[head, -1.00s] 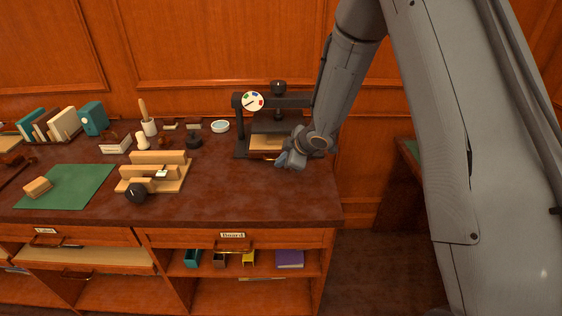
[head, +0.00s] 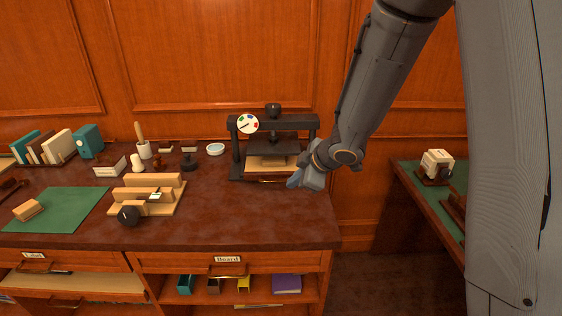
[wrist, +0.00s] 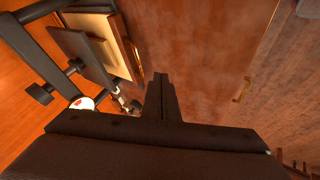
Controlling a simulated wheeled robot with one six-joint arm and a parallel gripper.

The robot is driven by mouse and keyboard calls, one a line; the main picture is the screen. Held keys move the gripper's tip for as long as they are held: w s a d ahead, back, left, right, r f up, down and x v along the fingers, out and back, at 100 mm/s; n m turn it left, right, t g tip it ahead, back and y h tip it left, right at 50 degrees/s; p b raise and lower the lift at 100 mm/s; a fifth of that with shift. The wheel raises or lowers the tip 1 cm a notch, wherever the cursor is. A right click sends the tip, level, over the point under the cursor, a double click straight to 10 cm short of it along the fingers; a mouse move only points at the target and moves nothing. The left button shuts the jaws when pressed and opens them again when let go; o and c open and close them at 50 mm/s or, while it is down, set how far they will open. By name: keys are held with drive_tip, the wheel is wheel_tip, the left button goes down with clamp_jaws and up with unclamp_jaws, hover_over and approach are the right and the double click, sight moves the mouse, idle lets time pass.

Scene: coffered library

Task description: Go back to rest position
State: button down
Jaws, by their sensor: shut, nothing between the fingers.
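My gripper (head: 300,180) is at the right end of the desk (head: 240,215), just right of the black press (head: 273,140). In the wrist view its two dark fingers (wrist: 161,84) are together with nothing between them. The press has a round dial with coloured marks (head: 247,124) and a light board (head: 268,162) on its bed. In the wrist view the press (wrist: 80,45) is at the upper left, apart from the fingers.
A wooden jig (head: 150,193) with a black knob, a green mat (head: 55,210) with a wooden block (head: 28,210), and books (head: 45,147) are on the desk. Drawers and shelves are below. A second green-topped table (head: 430,200) stands at the right, across a floor gap.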

drive_tip(key=s+d+r+m+h, duration=0.2)
drive_tip(key=s+d+m+h, duration=0.2)
drive_tip(key=s+d+m, duration=0.55)
drive_tip(key=s+d+m+g, duration=0.1)
drive_tip(key=s+m+g, duration=0.4)
drive_tip(key=s, duration=0.7)
drive_tip(key=shift+s+d+f+m+b, duration=0.35)
drive_tip(key=shift+m+b, duration=0.1)
drive_tip(key=shift+m, duration=0.1)
